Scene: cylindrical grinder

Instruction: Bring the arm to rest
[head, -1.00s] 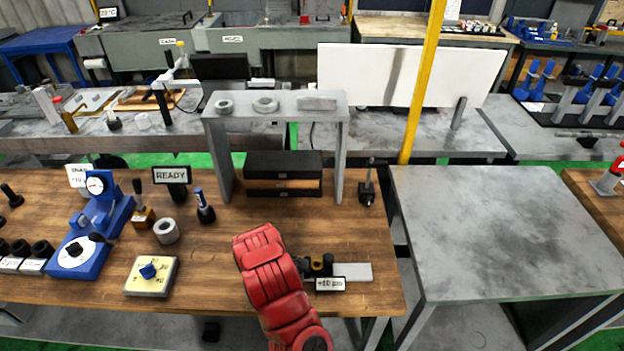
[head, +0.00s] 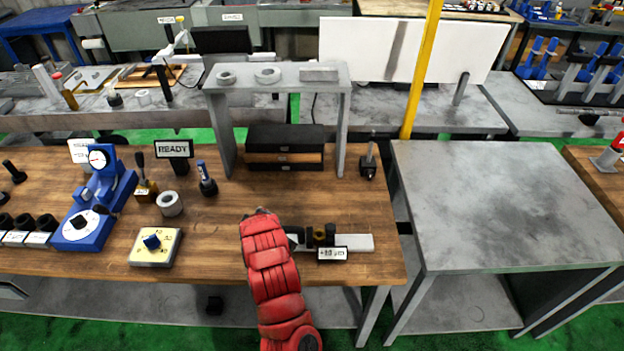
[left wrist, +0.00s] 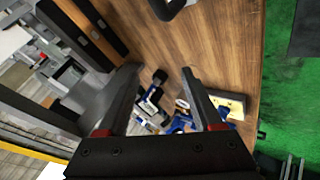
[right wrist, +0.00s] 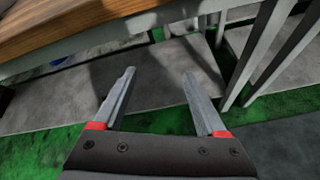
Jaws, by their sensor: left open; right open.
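A red arm (head: 270,280) of mine reaches up from the bottom middle of the head view, over the front of the wooden bench (head: 215,225).
A grey riser (head: 225,140) stands at the bench's back. A black fixture with a grey bar (head: 358,243) lies just right of the red arm. The blue gauge stand (head: 92,205) and a yellow dial box (head: 155,247) stand left. The grey table (head: 500,200) is bare.

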